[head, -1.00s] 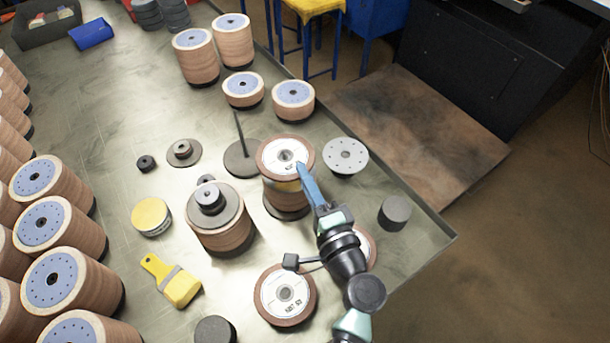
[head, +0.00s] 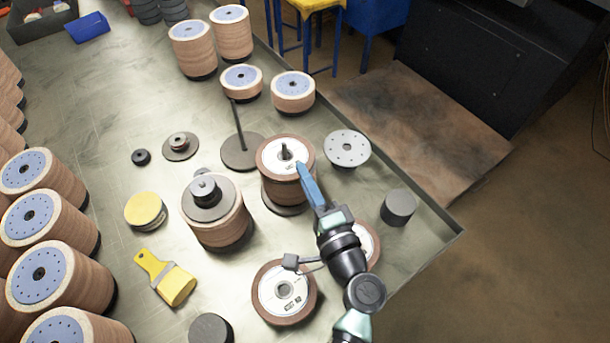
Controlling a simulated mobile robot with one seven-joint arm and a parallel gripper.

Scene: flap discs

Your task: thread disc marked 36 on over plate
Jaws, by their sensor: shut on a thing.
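A flap disc with a white label and brown rim (head: 272,166) is held by my gripper (head: 301,170), whose blue fingers grip its right edge. The disc lies roughly level, and a dark post tip (head: 285,151) sticks up through its centre hole. Below it are brown discs on a dark round base (head: 284,208); any gap between is hard to tell. The label is too small to read from here. A grey plate with small holes (head: 347,148) lies to the right, apart from the disc.
An empty upright post on a round base (head: 240,150) stands just left. A brown stack with a grey cap (head: 220,220) is front left. Another white-labelled disc (head: 270,310) lies in front. A grey cylinder (head: 398,206) is near the right table edge. A yellow brush (head: 168,280) lies left.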

